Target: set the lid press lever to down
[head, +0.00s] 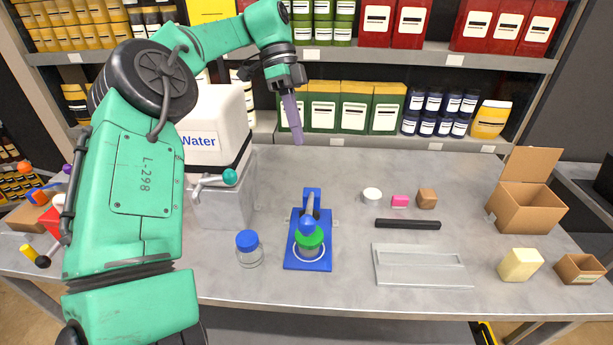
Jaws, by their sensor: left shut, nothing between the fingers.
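The blue lid press (323,262) stands on the grey workbench at the middle front. Its lever has a blue ball handle (307,224) and reaches from the rear post toward me; its exact angle is hard to tell from above. A jar with a green lid (309,240) stands on the press base, under the ball and partly hidden by it. My left gripper (297,141) has purple fingers pointing down. It is shut and empty, held behind and above the press, apart from the lever. My right gripper is not in view.
A water tank (215,140) on a metal stand with a teal-balled handle (230,177) is left of the press. A blue-capped jar (249,250) stands close by. A black bar (408,224), grey tray (420,250) and cardboard box (525,205) lie right. Shelves stand behind.

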